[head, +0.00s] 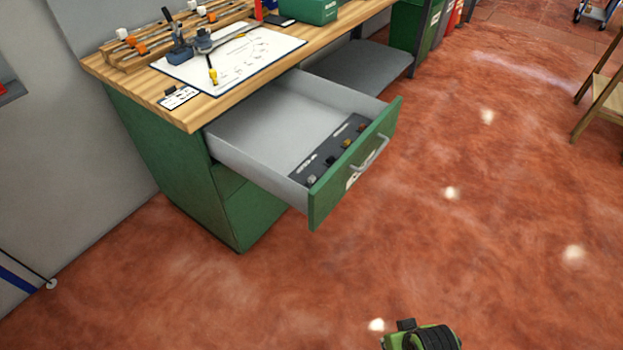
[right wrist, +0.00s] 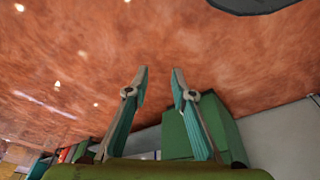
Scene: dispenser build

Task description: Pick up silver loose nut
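Several small parts lie on a dark strip (head: 328,151) at the front of the open drawer (head: 270,125). A small silvery piece (head: 311,180) sits at the strip's near left end; it looks like a nut but is too small to be sure. Black and reddish pieces lie farther along the strip. My right gripper (right wrist: 159,70) is open and empty in the right wrist view, with red floor beyond its fingertips. In the head view only a green and black part of my arm shows at the bottom edge. My left gripper is not in view.
The green drawer front (head: 355,165) with its handle (head: 371,153) juts out over the red floor (head: 450,250). The wooden worktop (head: 190,115) above carries a drawing sheet (head: 232,60) and tools. A wooden stand (head: 600,100) is at far right. Floor before the drawer is clear.

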